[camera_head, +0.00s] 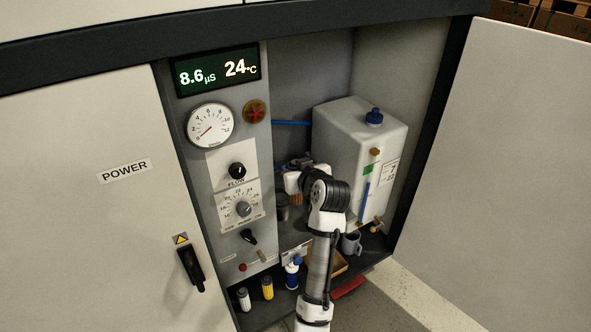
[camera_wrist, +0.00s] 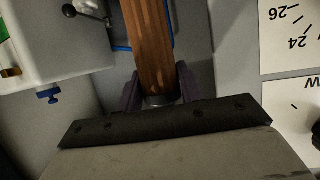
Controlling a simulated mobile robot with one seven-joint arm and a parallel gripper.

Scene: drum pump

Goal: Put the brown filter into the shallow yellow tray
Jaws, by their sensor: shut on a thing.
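The brown filter (camera_wrist: 154,45) is a wood-brown cylinder with a dark lower end, seen in the wrist view. My gripper (camera_wrist: 158,84) is shut on it, with one dark finger on each side. The filter's far end runs out of the top of that view. In the head view my gripper (camera_head: 292,181) is inside the open cabinet, left of the white tank, and a small brown part of the filter (camera_head: 296,199) shows below it. A shallow yellowish tray (camera_head: 341,264) lies low on the cabinet floor, partly hidden behind my arm.
The white tank (camera_head: 345,150) with a blue cap stands on the right. A grey mug (camera_head: 351,243) is beside the tray. White (camera_head: 243,298), yellow (camera_head: 267,287) and blue-white (camera_head: 292,273) bottles stand at the front left. The control panel (camera_head: 228,170) and open doors flank the space.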

